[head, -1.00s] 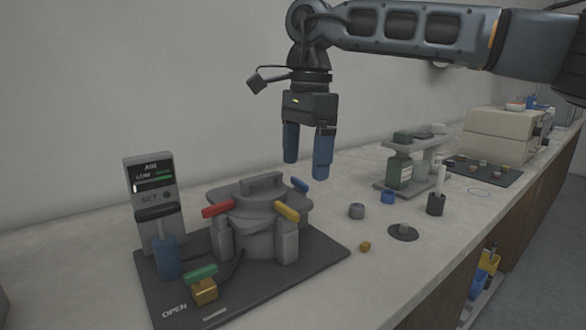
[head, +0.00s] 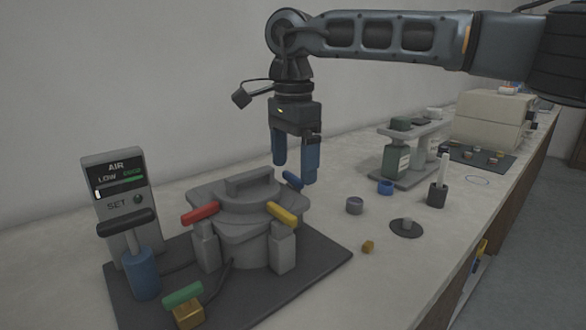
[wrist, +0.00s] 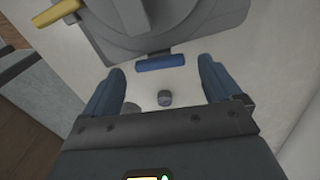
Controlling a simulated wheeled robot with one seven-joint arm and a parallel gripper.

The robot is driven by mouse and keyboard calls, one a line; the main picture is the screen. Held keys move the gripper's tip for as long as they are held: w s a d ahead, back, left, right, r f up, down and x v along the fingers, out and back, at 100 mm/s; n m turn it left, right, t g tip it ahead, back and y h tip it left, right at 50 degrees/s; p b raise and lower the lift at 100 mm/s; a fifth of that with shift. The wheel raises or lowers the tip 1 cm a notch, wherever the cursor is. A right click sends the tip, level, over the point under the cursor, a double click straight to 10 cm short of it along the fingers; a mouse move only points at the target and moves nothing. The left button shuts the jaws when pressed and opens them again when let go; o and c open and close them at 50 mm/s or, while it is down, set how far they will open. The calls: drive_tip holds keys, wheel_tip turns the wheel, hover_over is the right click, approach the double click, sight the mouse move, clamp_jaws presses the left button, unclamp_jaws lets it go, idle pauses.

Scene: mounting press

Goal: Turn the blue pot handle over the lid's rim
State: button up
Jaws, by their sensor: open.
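The blue pot handle (head: 292,179) sticks out from the far right side of the grey pot (head: 242,240), by the edge of its lid (head: 246,192). In the wrist view the blue handle (wrist: 160,62) lies just beyond the fingertips, roughly midway between them. My gripper (head: 295,178) is open and empty, pointing down behind the pot with its blue fingers near the handle. In the head view one finger is just right of the handle; I cannot tell if they touch. A red handle (head: 200,213) and a yellow handle (head: 282,214) sit at the lid's near side.
The pot stands on a dark base plate (head: 318,262) with an air gauge box (head: 118,200), a blue pump (head: 143,272) and a green-topped brass valve (head: 187,310). Small parts and a bottle rack (head: 405,155) stand to the right. The wall is behind.

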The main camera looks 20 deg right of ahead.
drive_tip(key=shift+f, duration=0.8)
drive_tip(key=c, duration=1.1)
drive_tip(key=shift+o, duration=0.2)
